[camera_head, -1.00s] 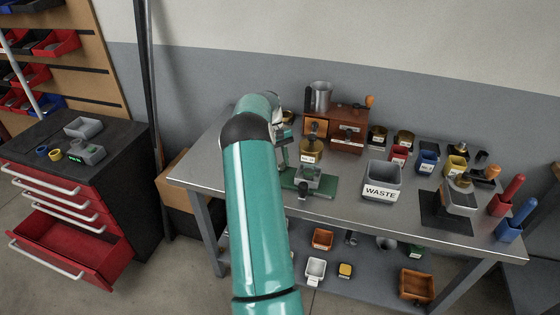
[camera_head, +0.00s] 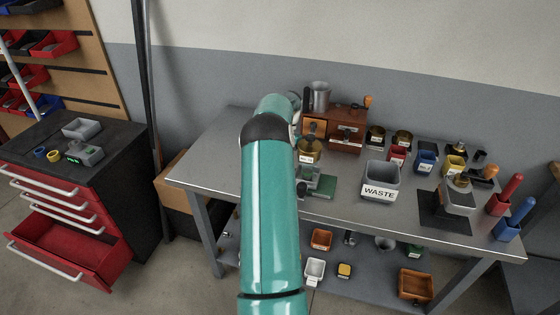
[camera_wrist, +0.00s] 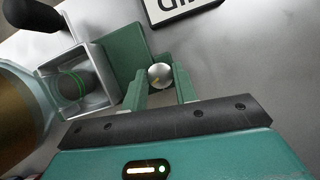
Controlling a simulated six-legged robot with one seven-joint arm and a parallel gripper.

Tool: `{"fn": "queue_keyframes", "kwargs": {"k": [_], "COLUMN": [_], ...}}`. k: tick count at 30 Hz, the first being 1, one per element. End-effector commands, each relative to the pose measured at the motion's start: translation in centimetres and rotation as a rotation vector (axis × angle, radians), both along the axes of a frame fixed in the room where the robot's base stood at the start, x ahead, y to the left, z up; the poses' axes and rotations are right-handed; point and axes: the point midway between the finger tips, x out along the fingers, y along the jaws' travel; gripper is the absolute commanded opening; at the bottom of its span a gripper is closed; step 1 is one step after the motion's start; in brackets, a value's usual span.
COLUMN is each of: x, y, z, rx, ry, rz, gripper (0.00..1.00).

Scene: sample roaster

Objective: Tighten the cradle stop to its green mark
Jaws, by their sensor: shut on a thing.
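The green cradle base (camera_head: 324,186) with its grey block stands on the bench, partly hidden by my arm in the head view. In the wrist view, the grey open block (camera_wrist: 95,62) sits beside the green base (camera_wrist: 126,50). A dark round part with a green ring (camera_wrist: 76,82) lies inside the block. A black knob (camera_wrist: 36,15) shows at upper left. My gripper (camera_wrist: 161,77) has its fingers closed around a small round silver piece (camera_wrist: 160,74). Whether that piece is the cradle stop is unclear. The gripper is hidden in the head view.
A WASTE bin (camera_head: 381,182) stands right of the cradle. A gold-brown jar (camera_head: 309,152) and a wooden box (camera_head: 346,138) stand behind it. Several small containers crowd the bench's right. Bare metal bench (camera_head: 212,165) lies left of my arm.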

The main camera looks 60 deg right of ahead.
Motion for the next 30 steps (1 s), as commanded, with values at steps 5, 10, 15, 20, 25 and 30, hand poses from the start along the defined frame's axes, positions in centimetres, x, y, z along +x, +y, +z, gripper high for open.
{"fn": "queue_keyframes", "kwargs": {"k": [5,10,15,20,25,30], "x": [-0.13,-0.18,-0.21,-0.23,-0.25,-0.25], "y": [-0.08,-0.05,-0.03,-0.05,-0.03,-0.03], "z": [0.18,0.16,0.14,0.12,0.11,0.10], "rx": [-0.004,-0.004,-0.003,-0.004,-0.004,-0.004], "ry": [-0.002,-0.003,-0.002,-0.002,-0.002,-0.002], "rz": [-0.159,-0.287,-0.381,-0.434,-0.458,-0.463], "gripper": [0.06,0.06,0.06,0.06,0.06,0.06]}}
